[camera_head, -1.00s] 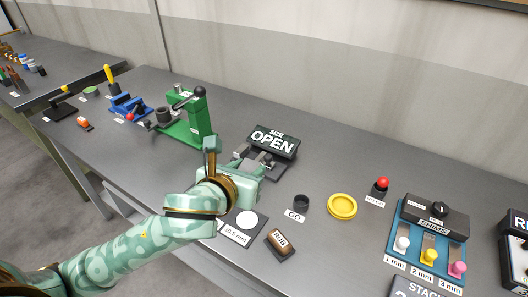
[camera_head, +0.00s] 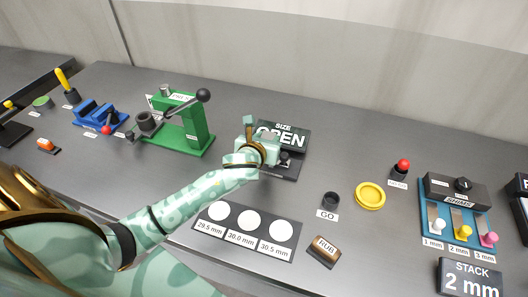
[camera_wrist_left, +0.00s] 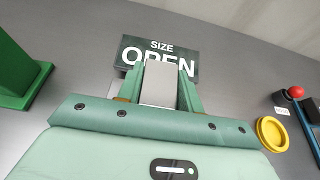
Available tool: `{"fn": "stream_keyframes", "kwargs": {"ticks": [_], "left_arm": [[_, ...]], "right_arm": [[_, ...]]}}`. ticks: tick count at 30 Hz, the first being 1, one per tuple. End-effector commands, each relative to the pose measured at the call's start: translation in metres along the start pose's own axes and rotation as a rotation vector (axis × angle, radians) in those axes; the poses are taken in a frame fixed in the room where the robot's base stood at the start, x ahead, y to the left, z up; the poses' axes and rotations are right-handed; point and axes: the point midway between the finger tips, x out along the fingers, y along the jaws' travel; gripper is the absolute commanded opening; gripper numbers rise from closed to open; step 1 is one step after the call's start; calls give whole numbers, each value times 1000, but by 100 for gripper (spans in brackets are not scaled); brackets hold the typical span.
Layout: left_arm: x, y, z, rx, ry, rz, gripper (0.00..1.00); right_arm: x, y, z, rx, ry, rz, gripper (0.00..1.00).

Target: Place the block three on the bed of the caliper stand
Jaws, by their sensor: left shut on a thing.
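The caliper stand (camera_head: 288,170) is a dark base with a tilted sign reading SIZE OPEN (camera_head: 283,134); the sign also shows in the left wrist view (camera_wrist_left: 130,48). My left gripper (camera_head: 257,136) is at the stand's left side, in front of the sign, and covers part of both. In the left wrist view my left gripper (camera_wrist_left: 163,80) is shut on a plain light grey block (camera_wrist_left: 159,85). No number shows on the block. Its underside is hidden, so I cannot tell whether it touches the bed. My right gripper is not in view.
A green press (camera_head: 192,125) with a lever stands left of the stand. In front lies a mat with white circles (camera_head: 247,220). A brown RUB block (camera_head: 322,252), a black GO cup (camera_head: 331,199) and a yellow dish (camera_head: 370,195) are to the right.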

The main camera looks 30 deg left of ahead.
Motion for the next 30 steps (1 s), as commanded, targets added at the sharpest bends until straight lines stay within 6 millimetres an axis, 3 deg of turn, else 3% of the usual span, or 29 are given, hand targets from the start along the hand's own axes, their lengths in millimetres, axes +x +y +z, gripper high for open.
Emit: {"fn": "stream_keyframes", "kwargs": {"ticks": [3, 8, 12, 16, 27, 28, 30], "left_arm": [[20, 10, -14, 1, -3, 2, 2], [30, 16, -19, 0, -4, 0, 2], [43, 19, -39, -2, 1, 0, 2], [49, 19, -52, -2, -2, -1, 2], [49, 19, -53, 1, -4, -1, 2], [49, 20, -55, 1, -2, 0, 39], [49, 19, -54, 1, -2, 0, 58]], "right_arm": [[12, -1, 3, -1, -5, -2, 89], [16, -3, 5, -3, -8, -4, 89], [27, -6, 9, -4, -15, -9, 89], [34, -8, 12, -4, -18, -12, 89], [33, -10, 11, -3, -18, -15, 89], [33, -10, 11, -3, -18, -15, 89], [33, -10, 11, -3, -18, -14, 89]]}}
